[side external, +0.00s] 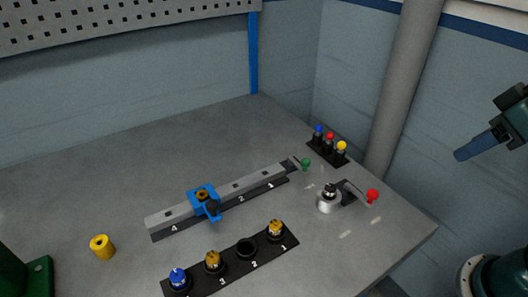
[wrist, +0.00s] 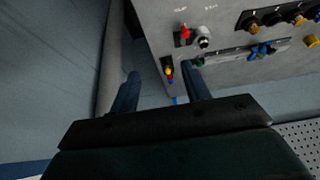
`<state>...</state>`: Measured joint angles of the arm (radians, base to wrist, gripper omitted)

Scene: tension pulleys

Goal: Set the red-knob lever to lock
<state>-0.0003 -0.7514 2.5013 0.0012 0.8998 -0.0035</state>
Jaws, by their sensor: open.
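The red-knob lever (side external: 372,197) is near the right edge of the table in the side view, its grey arm running from a dark base beside a silver cylinder (side external: 328,201). In the wrist view the red knob (wrist: 184,31) is near the top, with the silver cylinder (wrist: 202,42) to its right. Pale marks lie on the table by the lever, too small to read. My gripper (wrist: 163,82) is open and empty, well away from the lever. In the side view its blue fingers (side external: 472,149) are at the far right, beyond the table edge.
A green-knob lever (side external: 306,164) ends a numbered rail (side external: 240,185) carrying a blue carriage (side external: 204,203). A black strip (side external: 327,147) holds blue, red and yellow knobs. A numbered holder (side external: 230,264) stands in front. A yellow cylinder (side external: 102,246) sits left. A grey column (side external: 403,85) rises behind.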

